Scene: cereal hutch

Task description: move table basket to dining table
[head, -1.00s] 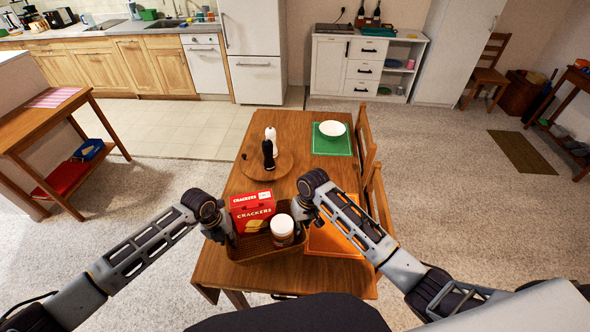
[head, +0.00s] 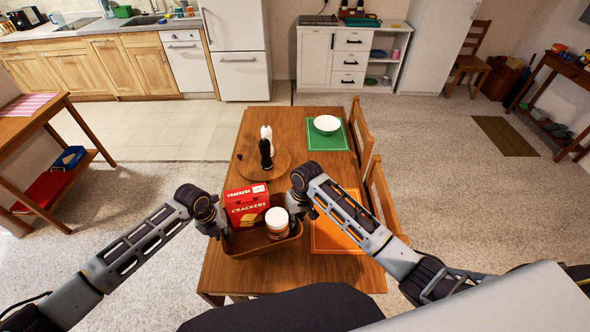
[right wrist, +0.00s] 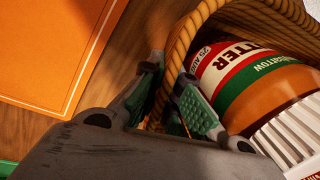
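The brown wicker basket (head: 262,249) is over the near end of the wooden dining table (head: 225,272); I cannot tell whether it rests on the wood or hangs just above it. It holds a red crackers box (head: 246,207) and a white-lidded jar (head: 277,223). My left gripper (head: 223,231) is at the basket's left rim, its fingertips mostly hidden. My right gripper (head: 294,224) is at the right rim. In the right wrist view its green-padded fingers (right wrist: 173,95) straddle the wicker wall, one outside and one inside beside the jar.
An orange placemat (head: 338,236) lies just right of the basket. Further back are a round wooden board (head: 280,168) with dark and white mills, and a green placemat (head: 328,142) with a white bowl (head: 326,125). Chairs (head: 385,205) line the right side.

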